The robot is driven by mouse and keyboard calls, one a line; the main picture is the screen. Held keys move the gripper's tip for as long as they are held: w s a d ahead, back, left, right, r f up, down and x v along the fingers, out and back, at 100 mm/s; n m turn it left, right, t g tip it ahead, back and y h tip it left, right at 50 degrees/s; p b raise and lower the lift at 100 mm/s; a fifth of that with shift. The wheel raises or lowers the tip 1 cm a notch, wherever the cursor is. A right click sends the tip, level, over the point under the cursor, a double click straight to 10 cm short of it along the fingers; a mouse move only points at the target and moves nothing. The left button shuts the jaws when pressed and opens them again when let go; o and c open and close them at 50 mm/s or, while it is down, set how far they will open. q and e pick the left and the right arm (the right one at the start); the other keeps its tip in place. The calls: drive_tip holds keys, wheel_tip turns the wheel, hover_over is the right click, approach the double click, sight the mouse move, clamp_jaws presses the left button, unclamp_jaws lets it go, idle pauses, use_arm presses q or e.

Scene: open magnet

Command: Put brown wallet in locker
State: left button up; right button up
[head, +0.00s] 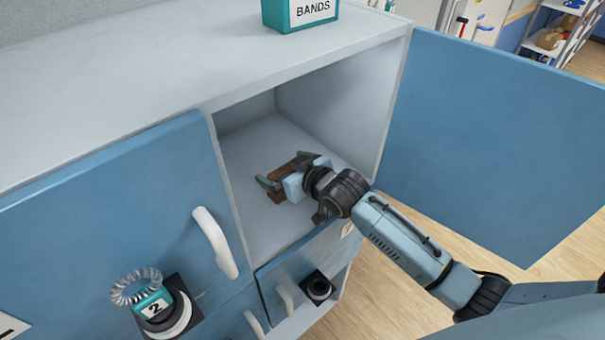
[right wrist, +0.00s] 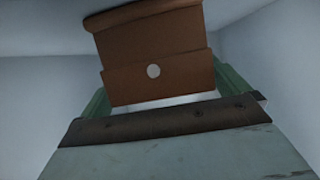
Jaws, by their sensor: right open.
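The brown wallet (head: 278,196) is inside the open locker (head: 258,222), low by the locker floor and partly hidden by my right gripper. In the right wrist view the wallet (right wrist: 155,50) shows as a brown flap with a pale round snap, just beyond the palm. My right gripper (head: 283,171) reaches into the locker with its jaws open. Its green fingers stand on either side of the wallet; whether they touch it I cannot tell. My left gripper is not in view.
The blue locker door (head: 490,140) stands wide open at the right. A shut blue door (head: 120,225) with a white handle is at the left. A partly open lower door (head: 300,272) is below. A teal BANDS box (head: 300,12) stands on top.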

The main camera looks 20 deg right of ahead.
drive_tip(key=v, duration=1.1)
